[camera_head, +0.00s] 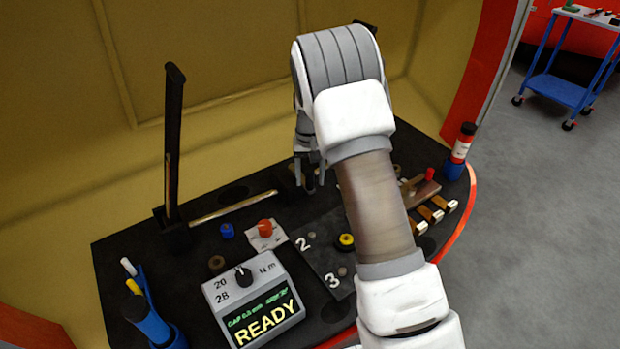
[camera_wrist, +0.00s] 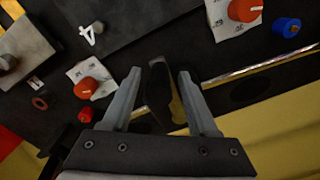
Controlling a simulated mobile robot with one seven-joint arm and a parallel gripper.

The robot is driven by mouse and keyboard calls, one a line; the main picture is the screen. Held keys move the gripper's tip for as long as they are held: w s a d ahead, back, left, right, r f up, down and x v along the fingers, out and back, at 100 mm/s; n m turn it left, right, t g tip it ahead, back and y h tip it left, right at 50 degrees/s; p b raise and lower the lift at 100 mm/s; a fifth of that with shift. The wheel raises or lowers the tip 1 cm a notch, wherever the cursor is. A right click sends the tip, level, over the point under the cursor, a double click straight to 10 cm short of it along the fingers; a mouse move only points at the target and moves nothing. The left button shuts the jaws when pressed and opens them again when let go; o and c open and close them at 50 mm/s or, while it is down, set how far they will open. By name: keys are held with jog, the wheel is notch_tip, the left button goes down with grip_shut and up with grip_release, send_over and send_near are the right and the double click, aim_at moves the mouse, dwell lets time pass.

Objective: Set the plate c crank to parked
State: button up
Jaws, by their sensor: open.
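My gripper (camera_wrist: 168,68) is open, with its two fingers pointing away from the wrist camera. A dark upright piece with a brownish face (camera_wrist: 160,103) shows between and below the fingers; I cannot tell whether they touch it. In the head view my gripper (camera_head: 308,182) is low over the far part of the black panel, partly hidden by my arm. A red knob on a white marked plate (camera_wrist: 85,88) is left of the fingers, and another red knob (camera_wrist: 244,9) is at upper right. The plate markings are too small to read, so I cannot tell which crank is plate c.
A tall black lever (camera_head: 174,140) stands at the panel's left. A READY display box (camera_head: 252,300), a blue knob (camera_head: 227,230) and a yellow-black knob (camera_head: 346,241) are nearer. My arm covers the panel's middle.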

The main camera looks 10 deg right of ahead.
grip_shut()
dwell(0.3)
dwell(1.2)
